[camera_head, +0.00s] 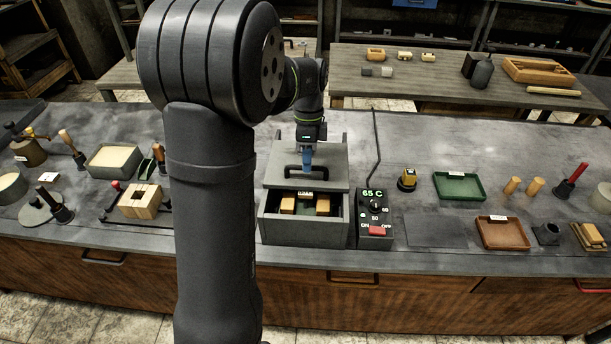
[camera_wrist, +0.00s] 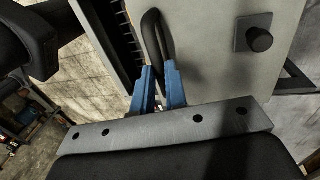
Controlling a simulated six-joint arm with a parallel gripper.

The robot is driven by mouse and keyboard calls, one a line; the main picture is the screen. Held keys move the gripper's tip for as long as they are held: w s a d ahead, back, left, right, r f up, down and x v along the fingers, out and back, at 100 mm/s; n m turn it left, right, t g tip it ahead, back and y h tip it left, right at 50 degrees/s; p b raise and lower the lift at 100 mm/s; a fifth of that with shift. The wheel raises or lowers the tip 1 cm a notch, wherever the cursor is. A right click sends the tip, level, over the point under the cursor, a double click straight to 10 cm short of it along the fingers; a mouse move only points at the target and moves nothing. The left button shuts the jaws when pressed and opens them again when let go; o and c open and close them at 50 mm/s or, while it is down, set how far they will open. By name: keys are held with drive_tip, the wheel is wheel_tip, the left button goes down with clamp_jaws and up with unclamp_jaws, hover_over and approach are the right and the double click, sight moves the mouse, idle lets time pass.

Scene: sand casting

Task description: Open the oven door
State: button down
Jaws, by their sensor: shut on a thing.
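The oven is a grey box (camera_head: 282,231) on the workbench, left of its control box. Its grey door panel (camera_head: 330,176) is at the upper back part of the box, leaving the front part of the interior exposed. Wooden blocks (camera_head: 288,206) show inside. A black bar handle (camera_head: 291,171) is on the panel. My gripper (camera_head: 307,163) has blue fingers and is shut on this handle. In the wrist view the blue fingers (camera_wrist: 159,90) close around the black handle (camera_wrist: 152,38), beside the pale panel (camera_wrist: 215,70). The fingertips' exact contact is partly hidden.
A control box (camera_head: 375,220) reading 65 C stands right of the oven, its cable running back. A green tray (camera_head: 460,186), a brown tray (camera_head: 503,233) and a yellow-topped object (camera_head: 407,180) lie further right. Moulding tools and a wooden block (camera_head: 140,201) stand left.

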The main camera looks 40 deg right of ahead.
drive_tip(key=w+d, duration=0.5)
drive_tip(key=shift+w+d, duration=0.3)
drive_tip(key=shift+r, duration=0.1)
drive_tip(key=c, duration=1.5)
unclamp_jaws()
drive_tip(key=shift+w+d, duration=0.15)
drive_tip(key=shift+c, duration=0.2)
drive_tip(key=shift+o, duration=0.4)
wheel_tip(320, 180, up, 17)
drive_tip(key=w+d, duration=0.2)
